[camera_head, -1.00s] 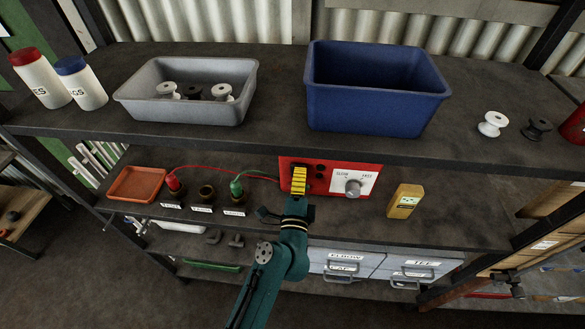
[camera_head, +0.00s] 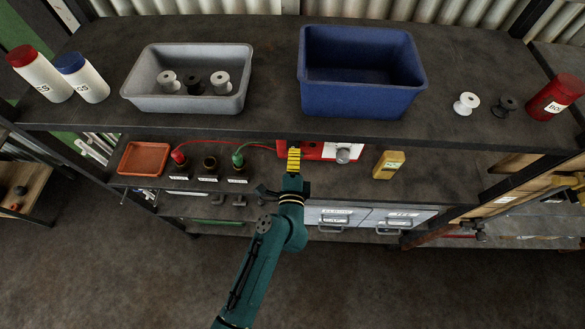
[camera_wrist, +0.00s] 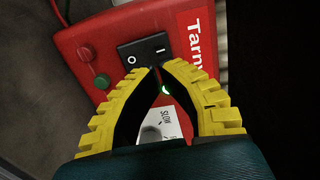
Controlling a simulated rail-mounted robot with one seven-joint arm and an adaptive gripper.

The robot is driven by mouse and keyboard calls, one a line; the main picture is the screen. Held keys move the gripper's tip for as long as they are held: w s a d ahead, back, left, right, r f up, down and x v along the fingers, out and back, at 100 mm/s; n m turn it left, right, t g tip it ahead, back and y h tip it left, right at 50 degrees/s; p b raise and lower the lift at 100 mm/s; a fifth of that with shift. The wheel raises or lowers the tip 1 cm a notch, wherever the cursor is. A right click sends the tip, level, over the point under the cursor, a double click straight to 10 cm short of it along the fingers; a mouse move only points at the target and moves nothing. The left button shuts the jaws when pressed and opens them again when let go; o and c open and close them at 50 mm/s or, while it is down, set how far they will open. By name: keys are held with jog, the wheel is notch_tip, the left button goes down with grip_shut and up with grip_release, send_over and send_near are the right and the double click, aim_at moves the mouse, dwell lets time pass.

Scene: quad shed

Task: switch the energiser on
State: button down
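The red energiser (camera_head: 318,152) stands on the middle shelf, its upper part hidden by the top shelf in the head view. In the wrist view, the energiser (camera_wrist: 75,45) shows a black rocker switch (camera_wrist: 143,51) marked O and I; I cannot tell which side is pressed. A small green light (camera_wrist: 166,90) glows between my fingers. In the head view, my gripper (camera_head: 293,152) is in front of the energiser's left part.
A grey knob (camera_head: 343,156) is on the energiser's white dial panel. Red and green leads run left to terminals (camera_head: 238,161). A yellow tester (camera_head: 389,165) stands to the right, an orange tray (camera_head: 144,159) far left. The top shelf edge (camera_head: 270,133) overhangs my gripper.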

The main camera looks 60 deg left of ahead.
jog(key=r+v, duration=0.1)
jog(key=v, duration=0.8)
jog(key=shift+d+b, duration=0.15)
jog(key=shift+b, duration=0.25)
jog(key=shift+s, duration=0.15)
